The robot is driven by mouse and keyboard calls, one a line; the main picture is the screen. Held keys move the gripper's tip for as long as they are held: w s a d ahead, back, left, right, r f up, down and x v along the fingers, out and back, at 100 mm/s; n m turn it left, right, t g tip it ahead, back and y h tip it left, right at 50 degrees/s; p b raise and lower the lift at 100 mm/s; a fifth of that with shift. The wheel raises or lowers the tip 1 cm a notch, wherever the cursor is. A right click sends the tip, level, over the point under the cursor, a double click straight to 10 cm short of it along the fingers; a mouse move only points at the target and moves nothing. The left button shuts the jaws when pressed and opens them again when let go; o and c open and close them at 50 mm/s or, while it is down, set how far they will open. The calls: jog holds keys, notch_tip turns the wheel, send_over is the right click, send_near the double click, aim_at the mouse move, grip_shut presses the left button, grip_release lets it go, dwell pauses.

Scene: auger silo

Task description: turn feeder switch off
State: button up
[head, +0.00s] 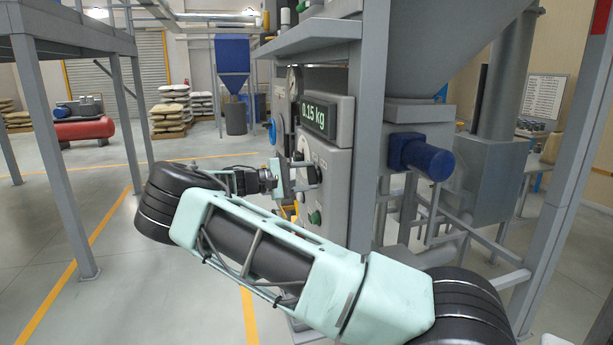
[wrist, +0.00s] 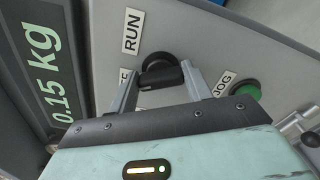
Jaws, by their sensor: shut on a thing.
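The feeder switch is a black rotary knob (wrist: 158,66) on a grey panel in the wrist view. A RUN label (wrist: 132,32) is above and left of it. Another label (wrist: 127,76), mostly hidden behind my left finger, is at its left. My gripper (wrist: 161,79) has one finger on each side of the knob's grip bar and is shut on it. The bar lies roughly across the picture; I cannot tell which label it points to. In the head view my gripper (head: 305,178) is at the control box front, and the arm partly hides the knob.
A green button (wrist: 246,91) with a JOG label (wrist: 222,84) is right of the knob. The display (head: 314,117) above the panel reads 0.15 kg. A grey frame post (head: 368,130) stands right of the box, with a blue motor (head: 420,156) beyond. Open floor lies left.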

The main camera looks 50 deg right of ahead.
jog(key=shift+n, duration=0.3)
jog(key=o, duration=1)
jog(key=shift+w+a, duration=0.1)
jog(key=shift+b+v, duration=3.1)
jog(key=shift+v, duration=5.5)
